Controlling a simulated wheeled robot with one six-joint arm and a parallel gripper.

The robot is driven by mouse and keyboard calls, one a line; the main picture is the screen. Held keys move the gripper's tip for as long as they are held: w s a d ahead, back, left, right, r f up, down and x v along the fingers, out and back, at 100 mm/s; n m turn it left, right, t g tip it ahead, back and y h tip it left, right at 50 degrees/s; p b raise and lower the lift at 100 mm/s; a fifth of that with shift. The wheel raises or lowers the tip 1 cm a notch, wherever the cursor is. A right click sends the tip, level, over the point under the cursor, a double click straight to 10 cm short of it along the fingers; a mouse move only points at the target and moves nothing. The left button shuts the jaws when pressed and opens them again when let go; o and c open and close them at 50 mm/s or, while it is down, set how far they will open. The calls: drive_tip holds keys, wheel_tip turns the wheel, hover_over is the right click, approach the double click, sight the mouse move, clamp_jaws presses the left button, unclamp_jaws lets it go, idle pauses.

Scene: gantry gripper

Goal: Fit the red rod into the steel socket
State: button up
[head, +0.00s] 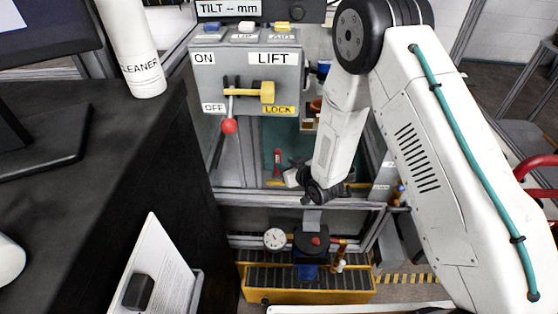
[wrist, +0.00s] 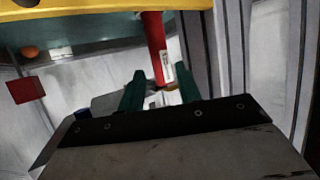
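The red rod (wrist: 154,45) with a white label near its lower end stands a little tilted in the wrist view. It also shows small in the head view (head: 277,158), inside the bay under the lift panel. My gripper (wrist: 160,72) has two green fingers standing apart, with the rod's lower end between or just beyond their tips; I cannot tell the depth. A gap shows left of the rod, and the fingers do not look shut on it. I cannot make out the steel socket for sure.
A yellow beam (wrist: 80,12) crosses the top of the wrist view, with a red block (wrist: 25,89) and an orange ball (wrist: 30,52) below it. Grey uprights (wrist: 225,50) stand close on the right. The lift panel (head: 245,75) is above the bay, and a black desk (head: 90,180) is at left.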

drive_tip(key=s+d+r+m+g+h, duration=0.2)
drive_tip(key=s+d+r+h, duration=0.15)
drive_tip(key=d+r, duration=0.65)
drive_tip(key=s+d+r+m+g+h, duration=0.15)
drive_tip(key=s+d+r, duration=0.35)
drive_tip(key=r, duration=0.9)
drive_tip(key=s+d+r+m+g, duration=0.1)
drive_tip(key=s+d+r+g, duration=0.1)
drive_tip(key=s, duration=0.8)
drive_tip(key=s+d+r+m+g+h, duration=0.1)
drive_tip(key=s+d+r, duration=0.3)
drive_tip(key=s, duration=0.6)
drive_tip(key=s+d+r+m+g+h, duration=0.1)
drive_tip(key=s+d+r+g, duration=0.2)
drive_tip(key=s+r, duration=0.4)
drive_tip(key=s, duration=0.3)
drive_tip(key=shift+s+d+g, duration=0.2)
drive_tip(key=shift+s+g, duration=0.05)
drive_tip(key=shift+g, duration=0.1)
drive_tip(key=shift+r, duration=0.1)
